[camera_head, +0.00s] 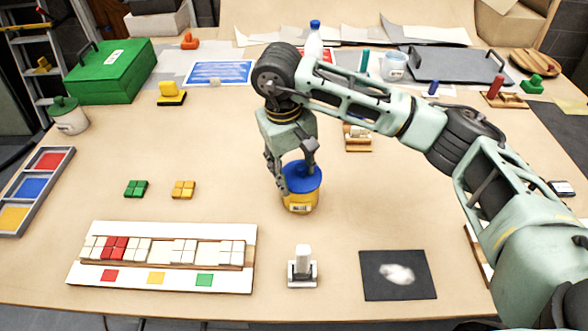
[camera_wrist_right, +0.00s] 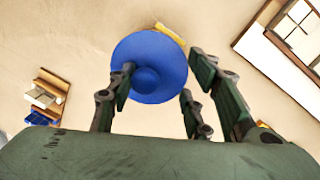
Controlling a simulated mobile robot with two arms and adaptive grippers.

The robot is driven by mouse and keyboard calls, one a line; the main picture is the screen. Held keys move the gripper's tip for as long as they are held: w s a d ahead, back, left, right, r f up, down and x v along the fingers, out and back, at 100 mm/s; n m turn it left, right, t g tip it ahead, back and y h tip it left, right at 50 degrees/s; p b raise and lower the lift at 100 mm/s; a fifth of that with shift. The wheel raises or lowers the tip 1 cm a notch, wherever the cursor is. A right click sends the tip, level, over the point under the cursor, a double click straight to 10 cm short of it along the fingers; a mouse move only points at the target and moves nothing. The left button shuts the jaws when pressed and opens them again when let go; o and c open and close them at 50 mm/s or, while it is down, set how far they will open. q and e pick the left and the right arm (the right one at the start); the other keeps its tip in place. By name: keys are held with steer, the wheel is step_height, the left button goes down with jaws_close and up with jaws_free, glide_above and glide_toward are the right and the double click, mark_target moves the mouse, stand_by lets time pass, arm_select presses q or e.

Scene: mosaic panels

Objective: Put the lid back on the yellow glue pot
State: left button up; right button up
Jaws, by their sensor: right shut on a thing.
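The yellow glue pot (camera_head: 300,202) stands on the table near its middle, with a label on its front. The round blue lid (camera_head: 304,180) is right over the pot's top; I cannot tell whether it is fully seated. My right gripper (camera_head: 291,178) reaches down from above and is shut on the lid. In the right wrist view the lid (camera_wrist_right: 150,62) shows with its round knob between the fingers, and a bit of yellow peeks out past its far edge. My left gripper is not in view.
A white panel with tiles (camera_head: 75,279) lies front left, a small white stamp-like object (camera_head: 302,268) in front, and a dark mat (camera_head: 375,290) front right. Green (camera_head: 136,189) and yellow tiles (camera_head: 184,189) lie left of the pot. The table around the pot is clear.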

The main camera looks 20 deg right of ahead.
stand_by(0.3)
steer(key=o, duration=1.1)
steer(key=shift+o, duration=0.5)
steer(key=o, duration=0.4)
steer(key=shift+r+p, duration=1.25)
steer(key=shift+r, duration=2.25)
jaws_close()
